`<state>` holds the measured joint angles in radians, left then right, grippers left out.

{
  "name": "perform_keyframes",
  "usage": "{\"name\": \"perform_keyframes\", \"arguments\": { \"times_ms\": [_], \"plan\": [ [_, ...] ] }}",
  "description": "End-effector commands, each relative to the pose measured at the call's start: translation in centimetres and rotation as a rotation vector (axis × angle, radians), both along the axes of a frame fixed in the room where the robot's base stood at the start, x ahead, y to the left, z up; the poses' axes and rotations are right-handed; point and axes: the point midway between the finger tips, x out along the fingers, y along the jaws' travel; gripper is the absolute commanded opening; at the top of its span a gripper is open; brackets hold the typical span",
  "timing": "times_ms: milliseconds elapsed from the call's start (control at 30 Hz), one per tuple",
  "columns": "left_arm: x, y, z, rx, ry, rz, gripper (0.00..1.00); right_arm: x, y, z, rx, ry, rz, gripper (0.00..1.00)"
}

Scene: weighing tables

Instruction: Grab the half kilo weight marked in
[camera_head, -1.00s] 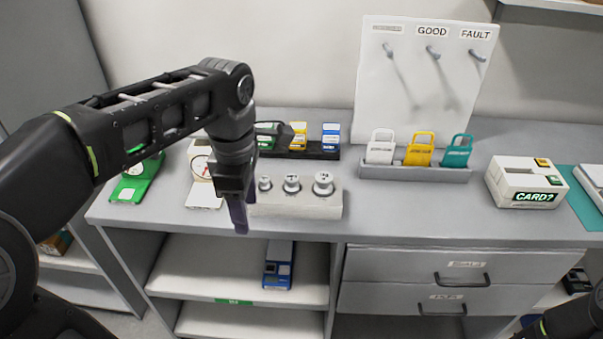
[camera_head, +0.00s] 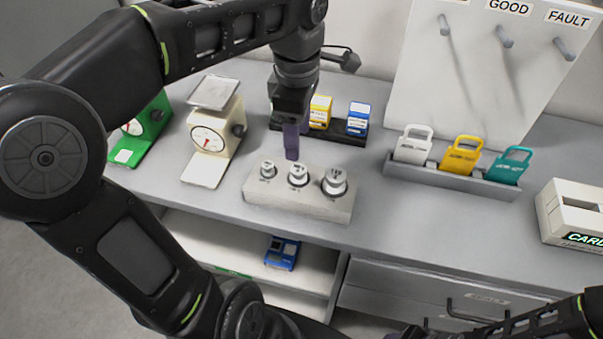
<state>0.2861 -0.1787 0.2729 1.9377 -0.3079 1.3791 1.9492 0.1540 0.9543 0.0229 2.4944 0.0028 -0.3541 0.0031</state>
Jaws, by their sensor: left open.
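Three silver knobbed weights stand in a row in a pale block (camera_head: 270,198) on the counter: a small one (camera_head: 268,171) at left, a middle one (camera_head: 298,176) and a large one (camera_head: 335,183) at right. Their markings are too small to read, so I cannot tell which is the half kilo. My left gripper (camera_head: 291,145) points down just behind the block, above the gap between the small and middle weights in the picture. It is open and holds nothing; its fingers overlap in this view. My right gripper (camera_head: 408,333) is only partly in view at the bottom edge.
A cream dial scale (camera_head: 208,137) and a green one (camera_head: 150,125) stand left. A black rack (camera_head: 345,139) with yellow and blue boxes stands behind the block. A grey tray (camera_head: 445,178) holds coloured tags at right. A cream card box (camera_head: 572,212) stands at far right.

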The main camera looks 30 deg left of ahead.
Motion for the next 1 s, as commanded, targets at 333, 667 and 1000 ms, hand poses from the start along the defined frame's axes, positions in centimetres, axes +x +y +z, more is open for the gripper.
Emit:
{"name": "perform_keyframes", "arguments": {
  "times_ms": [333, 667, 1000],
  "plan": [
    [-0.1, 0.0, -2.6, -0.001, 0.002, 0.0, 0.56, 0.0, 0.0, 0.2, 0.0, 0.0, 0.0, 0.36],
    [0.0, 0.0, -2.8, 0.0, 0.001, 0.0, 0.56, 0.0, 0.0, 0.2, -0.001, 0.0, 0.0, 0.36],
    [-0.2, -0.1, -7.1, 0.0, 0.004, -0.001, 0.56, -0.1, -0.1, 1.2, -0.004, 0.004, -0.002, 0.36]
  ]
}}
